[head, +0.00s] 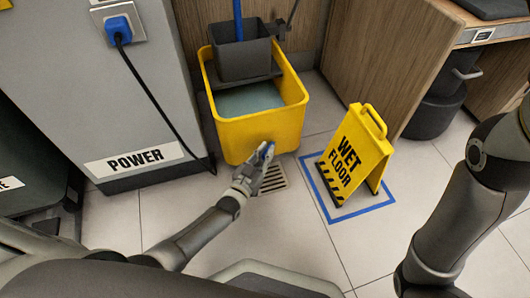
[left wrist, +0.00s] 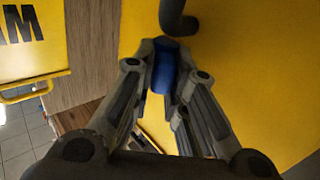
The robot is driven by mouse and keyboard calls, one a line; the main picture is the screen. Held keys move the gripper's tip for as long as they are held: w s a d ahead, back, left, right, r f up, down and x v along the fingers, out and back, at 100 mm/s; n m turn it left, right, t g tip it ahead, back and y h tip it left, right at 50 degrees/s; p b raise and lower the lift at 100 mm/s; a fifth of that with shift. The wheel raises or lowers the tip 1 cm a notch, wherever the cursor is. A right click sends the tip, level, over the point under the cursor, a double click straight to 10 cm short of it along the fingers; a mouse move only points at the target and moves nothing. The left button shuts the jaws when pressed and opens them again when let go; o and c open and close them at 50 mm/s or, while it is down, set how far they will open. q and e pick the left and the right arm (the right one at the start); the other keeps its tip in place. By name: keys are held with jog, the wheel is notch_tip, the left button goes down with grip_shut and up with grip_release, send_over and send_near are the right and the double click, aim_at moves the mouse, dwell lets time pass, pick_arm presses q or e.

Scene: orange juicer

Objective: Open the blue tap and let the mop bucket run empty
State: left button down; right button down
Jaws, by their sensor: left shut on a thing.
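The yellow mop bucket (head: 262,118) stands against the back wall with greyish water (head: 248,98) in it. The blue tap (head: 264,152) is low on the bucket's front. My left gripper (head: 258,160) is at the tap. In the left wrist view the gripper's fingers (left wrist: 163,85) are closed around the blue tap handle (left wrist: 162,70), beside the yellow bucket wall (left wrist: 235,60). A dark curved pipe (left wrist: 178,18) shows just above the handle. My right arm shows at the right of the head view, but its gripper is out of view.
A floor drain grate (head: 272,180) lies below the tap. A yellow wet floor sign (head: 353,155) stands inside a blue taped square (head: 347,217) to the right. A grey power cabinet (head: 120,85) with a blue plug (head: 118,28) and black cable stands left. A dark wringer (head: 243,58) sits on the bucket.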

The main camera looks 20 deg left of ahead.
pick_arm(q)
jog(key=c, duration=1.7)
grip_release()
jog(key=shift+r, duration=4.95)
